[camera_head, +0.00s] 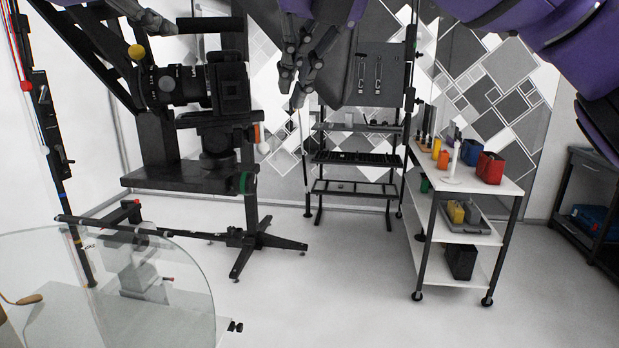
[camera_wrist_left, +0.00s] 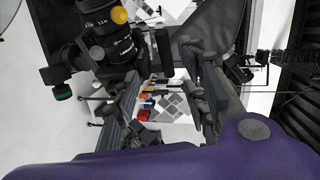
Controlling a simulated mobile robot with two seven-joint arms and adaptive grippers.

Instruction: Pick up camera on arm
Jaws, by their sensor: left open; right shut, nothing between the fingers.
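The black camera (camera_head: 232,85) with its large lens pointing left sits on a black mount above a dark platform (camera_head: 190,180) in the head view. In the left wrist view the camera (camera_wrist_left: 105,40) fills the upper left, close to the fingers. My left gripper (camera_wrist_left: 165,80) is open, with nothing seen between its fingers. In the head view only a grey part of it shows at the top edge, above the camera; the rest is cut off. My right gripper (camera_head: 298,85) hangs to the right of the camera, apart from it, shut and empty.
A clear curved panel (camera_head: 150,290) stands at the lower left. A white trolley (camera_head: 470,175) with colored containers is at right, a dark shelf rack (camera_head: 355,158) behind. The middle floor is clear.

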